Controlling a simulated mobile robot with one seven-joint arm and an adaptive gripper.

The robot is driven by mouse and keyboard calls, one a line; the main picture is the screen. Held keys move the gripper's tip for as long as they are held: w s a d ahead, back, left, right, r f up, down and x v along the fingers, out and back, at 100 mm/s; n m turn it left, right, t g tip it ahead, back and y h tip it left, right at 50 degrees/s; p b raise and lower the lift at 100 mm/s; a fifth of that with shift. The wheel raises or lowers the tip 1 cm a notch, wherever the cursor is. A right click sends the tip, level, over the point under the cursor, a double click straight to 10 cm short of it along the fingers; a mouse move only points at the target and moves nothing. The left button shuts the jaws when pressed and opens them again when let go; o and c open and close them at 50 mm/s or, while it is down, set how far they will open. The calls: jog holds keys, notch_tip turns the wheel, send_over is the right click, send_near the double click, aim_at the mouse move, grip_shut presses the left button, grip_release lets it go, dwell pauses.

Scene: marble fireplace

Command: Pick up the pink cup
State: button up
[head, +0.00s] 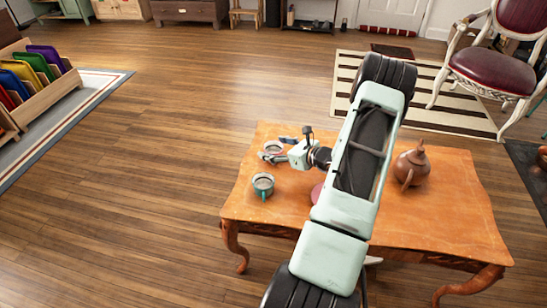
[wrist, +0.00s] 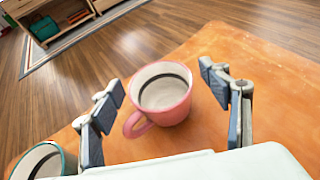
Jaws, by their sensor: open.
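The pink cup (wrist: 163,112) stands upright on the orange wooden table (wrist: 225,125), with a pale inside and dark contents. Its handle points down and left in the wrist view, towards the left finger. My gripper (wrist: 160,80) is open, with one finger on each side of the cup and a visible gap to each. In the head view, my gripper (head: 278,149) is over the table's far left part, and the cup (head: 272,147) shows between its fingers, partly hidden by them.
A teal cup (head: 263,185) stands nearer the table's left edge; it also shows in the wrist view (wrist: 40,163). A brown teapot (head: 412,167) stands on the right. A reddish-pink thing (head: 317,193) is mostly hidden by my arm. The table's front right is clear.

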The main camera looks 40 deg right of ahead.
jog(key=c, duration=1.3)
jog(key=shift+c, duration=0.3)
jog(key=shift+r, duration=0.15)
